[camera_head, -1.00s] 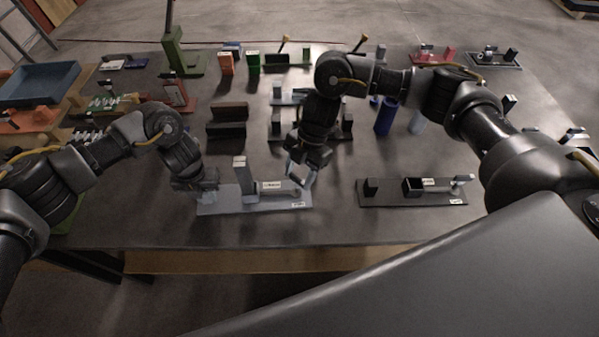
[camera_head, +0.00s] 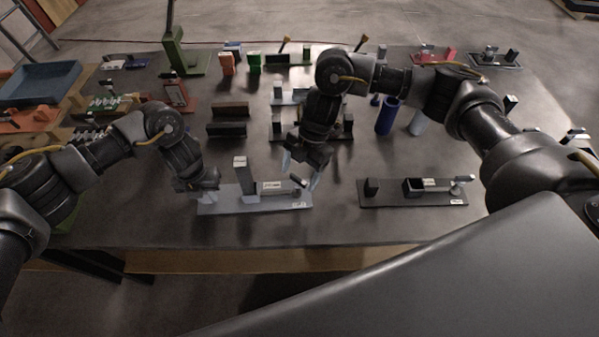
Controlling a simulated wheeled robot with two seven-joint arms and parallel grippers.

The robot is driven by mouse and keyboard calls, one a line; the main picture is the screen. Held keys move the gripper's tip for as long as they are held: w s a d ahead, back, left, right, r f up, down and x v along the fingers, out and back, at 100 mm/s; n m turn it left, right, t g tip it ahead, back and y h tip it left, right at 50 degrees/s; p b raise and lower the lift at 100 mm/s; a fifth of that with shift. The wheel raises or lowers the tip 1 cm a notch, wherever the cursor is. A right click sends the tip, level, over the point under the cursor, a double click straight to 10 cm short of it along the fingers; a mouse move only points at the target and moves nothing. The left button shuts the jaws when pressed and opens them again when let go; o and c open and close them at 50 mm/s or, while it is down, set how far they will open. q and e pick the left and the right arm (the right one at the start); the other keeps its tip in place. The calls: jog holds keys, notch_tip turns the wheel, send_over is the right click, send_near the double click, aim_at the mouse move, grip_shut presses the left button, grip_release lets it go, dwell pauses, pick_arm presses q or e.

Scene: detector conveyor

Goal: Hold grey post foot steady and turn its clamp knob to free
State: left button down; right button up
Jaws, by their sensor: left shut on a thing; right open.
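The clamp knob is too small to make out; a small part (camera_head: 297,191) shows under the right gripper.
A dark plate with blocks (camera_head: 412,199) lies to the right. Dark brown blocks (camera_head: 227,122) and a blue cylinder (camera_head: 387,117) stand behind. A blue tray (camera_head: 40,84) is at the far left. Bare table lies in front of the foot.

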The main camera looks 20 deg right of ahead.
jog(key=v, duration=1.1)
jog(key=shift+r, duration=0.3)
jog(key=shift+d, duration=0.15)
jog(key=x, duration=1.2)
jog(key=c, duration=1)
